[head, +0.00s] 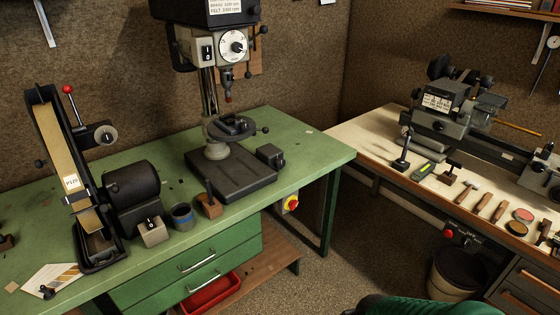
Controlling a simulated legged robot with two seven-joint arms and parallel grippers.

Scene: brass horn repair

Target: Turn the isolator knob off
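Another red round control (449,234) sits on a dark panel under the front edge of the right bench. Neither of my grippers is in view.
The green workbench (310,147) carries a drill press (233,178) and a belt sander (75,185). A lathe (443,105) and hand tools stand on the right bench. A bin (458,272) stands below. A dark green object (430,306) shows at the bottom edge. Bare floor lies between the benches.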

